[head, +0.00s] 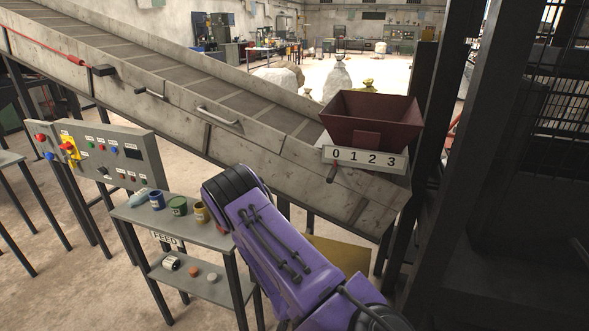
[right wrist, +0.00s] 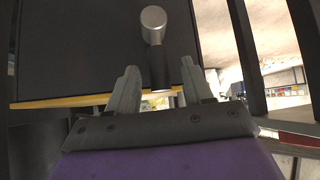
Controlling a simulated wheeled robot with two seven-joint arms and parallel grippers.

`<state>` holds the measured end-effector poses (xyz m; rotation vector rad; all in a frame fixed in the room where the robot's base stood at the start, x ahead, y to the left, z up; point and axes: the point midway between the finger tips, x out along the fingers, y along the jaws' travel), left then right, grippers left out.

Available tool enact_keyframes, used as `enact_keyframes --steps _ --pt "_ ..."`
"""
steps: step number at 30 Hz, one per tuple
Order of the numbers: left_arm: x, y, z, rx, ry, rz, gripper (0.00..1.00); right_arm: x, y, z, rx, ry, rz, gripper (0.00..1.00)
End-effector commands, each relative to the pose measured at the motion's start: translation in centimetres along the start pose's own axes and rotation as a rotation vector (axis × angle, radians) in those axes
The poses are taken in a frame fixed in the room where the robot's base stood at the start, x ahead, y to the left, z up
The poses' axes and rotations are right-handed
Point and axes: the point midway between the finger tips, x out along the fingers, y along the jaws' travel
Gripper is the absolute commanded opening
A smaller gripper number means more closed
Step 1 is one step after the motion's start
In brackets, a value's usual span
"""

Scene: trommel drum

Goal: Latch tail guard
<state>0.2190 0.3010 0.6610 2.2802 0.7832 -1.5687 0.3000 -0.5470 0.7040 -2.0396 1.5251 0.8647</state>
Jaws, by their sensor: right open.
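In the right wrist view, my right gripper (right wrist: 160,86) is open, with its two pale fingers spread apart. A latch-like lever with a rounded grey metal end (right wrist: 153,20) and a dark shank (right wrist: 159,66) lies between and beyond the fingertips. I cannot tell whether the fingers touch it. Behind it is a large dark panel (right wrist: 75,50) with a yellow lower edge, which may be the tail guard. The head view shows my purple arm, but no gripper. My left gripper is in neither view.
An inclined conveyor (head: 165,85) crosses the head view, with a dark red hopper (head: 370,120) above a 0-1-2-3 plate (head: 365,158). A control panel (head: 110,150) and a FEED shelf (head: 190,232) with small pots stand at left. Dark posts (head: 435,150) bound the right.

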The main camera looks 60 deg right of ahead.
Motion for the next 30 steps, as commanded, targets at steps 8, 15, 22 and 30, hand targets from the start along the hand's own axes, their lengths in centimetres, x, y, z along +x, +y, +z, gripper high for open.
enact_keyframes --steps 8,15,22,30 --pt "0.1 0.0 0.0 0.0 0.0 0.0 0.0 -6.6 0.0 -0.1 -0.001 0.002 -0.002 0.51" --pt "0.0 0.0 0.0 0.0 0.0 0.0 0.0 -9.1 0.0 -0.1 0.0 0.002 0.0 0.51" --pt "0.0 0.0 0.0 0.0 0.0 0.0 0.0 -9.1 0.1 0.0 0.0 0.001 0.001 0.51" --pt "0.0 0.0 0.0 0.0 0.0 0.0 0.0 -9.1 0.1 0.0 0.0 0.001 0.001 0.51"
